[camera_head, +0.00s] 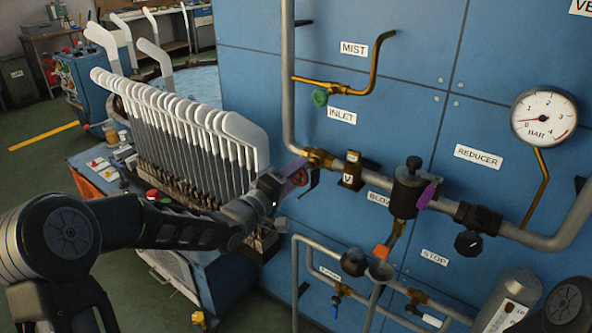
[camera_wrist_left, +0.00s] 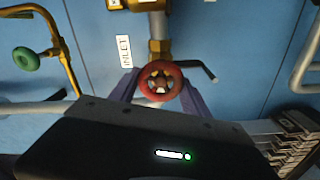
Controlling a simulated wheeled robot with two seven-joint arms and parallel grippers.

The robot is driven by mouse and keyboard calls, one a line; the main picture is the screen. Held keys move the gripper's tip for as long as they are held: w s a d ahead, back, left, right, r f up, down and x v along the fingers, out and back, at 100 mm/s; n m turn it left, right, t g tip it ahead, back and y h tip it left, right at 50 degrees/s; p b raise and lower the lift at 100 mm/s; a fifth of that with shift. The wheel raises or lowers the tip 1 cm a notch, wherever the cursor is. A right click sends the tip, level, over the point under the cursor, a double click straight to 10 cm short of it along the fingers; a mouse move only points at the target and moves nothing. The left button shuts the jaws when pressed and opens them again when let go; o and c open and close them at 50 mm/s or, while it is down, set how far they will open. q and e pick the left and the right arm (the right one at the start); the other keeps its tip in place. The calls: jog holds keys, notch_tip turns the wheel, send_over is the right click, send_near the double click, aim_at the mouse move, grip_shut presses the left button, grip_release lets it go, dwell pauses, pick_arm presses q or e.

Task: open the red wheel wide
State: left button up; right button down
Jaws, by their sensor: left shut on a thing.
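The red wheel (camera_wrist_left: 160,81) sits on a brass valve below the INLET sign. It shows face-on in the left wrist view, between the two purple fingers of my left gripper (camera_wrist_left: 161,90). In the head view the red wheel (camera_head: 299,178) is partly hidden by my left gripper (camera_head: 292,172), which reaches it from the left and is shut on its rim. A black lever sticks out beside the valve. How far the wheel is turned cannot be told. My right gripper is not in view.
A green wheel (camera_head: 320,97) is on the MIST branch above. A black regulator (camera_head: 408,188), a dark STOP knob (camera_head: 468,243) and a pressure gauge (camera_head: 545,118) are to the right.

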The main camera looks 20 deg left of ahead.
pick_arm(q)
jog(key=shift+f+n, duration=0.1)
jog(key=shift+n, duration=0.3)
jog(key=o, duration=1.4)
jog(key=v, duration=0.8)
